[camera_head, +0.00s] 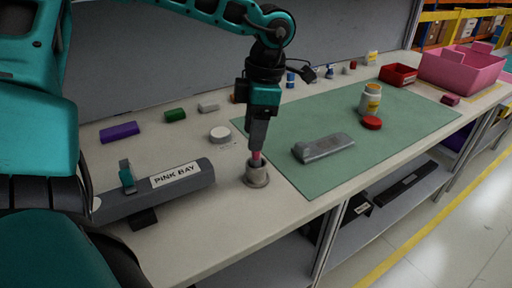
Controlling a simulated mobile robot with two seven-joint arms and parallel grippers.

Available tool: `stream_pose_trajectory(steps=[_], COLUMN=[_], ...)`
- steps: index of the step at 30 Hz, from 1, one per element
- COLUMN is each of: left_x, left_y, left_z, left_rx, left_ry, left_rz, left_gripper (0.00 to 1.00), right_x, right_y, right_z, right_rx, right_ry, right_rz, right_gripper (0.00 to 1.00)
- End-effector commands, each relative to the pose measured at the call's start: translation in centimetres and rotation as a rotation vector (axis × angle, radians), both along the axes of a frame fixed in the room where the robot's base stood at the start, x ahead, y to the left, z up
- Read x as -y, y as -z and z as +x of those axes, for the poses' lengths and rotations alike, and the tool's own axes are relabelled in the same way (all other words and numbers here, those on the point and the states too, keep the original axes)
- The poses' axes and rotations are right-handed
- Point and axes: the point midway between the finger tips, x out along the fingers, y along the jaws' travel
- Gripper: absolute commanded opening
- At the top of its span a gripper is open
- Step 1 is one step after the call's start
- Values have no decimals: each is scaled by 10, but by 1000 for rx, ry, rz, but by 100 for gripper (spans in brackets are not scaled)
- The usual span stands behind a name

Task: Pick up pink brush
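The pink brush (256,158) shows only as a short pink piece standing upright in a round grey holder (257,176) near the front of the bench. My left gripper (257,152) points straight down above the holder, with its fingertips at the pink piece. The fingers are seen nearly edge-on and cover most of the brush, so I cannot tell whether they are closed on it. The brush's lower end is hidden inside the holder. My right gripper is not in view.
A grey bar labelled "PINK BAY" (154,190) lies left of the holder. Purple (119,132) and green (175,115) blocks and a white disc (220,134) lie behind. A green mat (400,120) on the right carries a grey tool (323,147) and a jar (370,99).

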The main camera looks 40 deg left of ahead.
Motion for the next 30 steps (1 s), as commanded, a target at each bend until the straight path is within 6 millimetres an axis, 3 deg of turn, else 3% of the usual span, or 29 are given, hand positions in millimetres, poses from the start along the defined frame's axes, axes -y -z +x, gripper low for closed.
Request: stream_pose_trajectory(steps=[2, 16, 30], left_x=[0, 0, 0], left_y=[0, -1, -8], left_z=[0, 0, 1], left_rx=[0, 0, 2], left_ry=[0, 0, 0], left_rz=[0, 0, 1], left_gripper=[46, 1, 0], right_x=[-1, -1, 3], right_y=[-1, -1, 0], right_z=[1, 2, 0], right_rx=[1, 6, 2], right_ry=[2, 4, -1], right_rz=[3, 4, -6], right_gripper=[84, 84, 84])
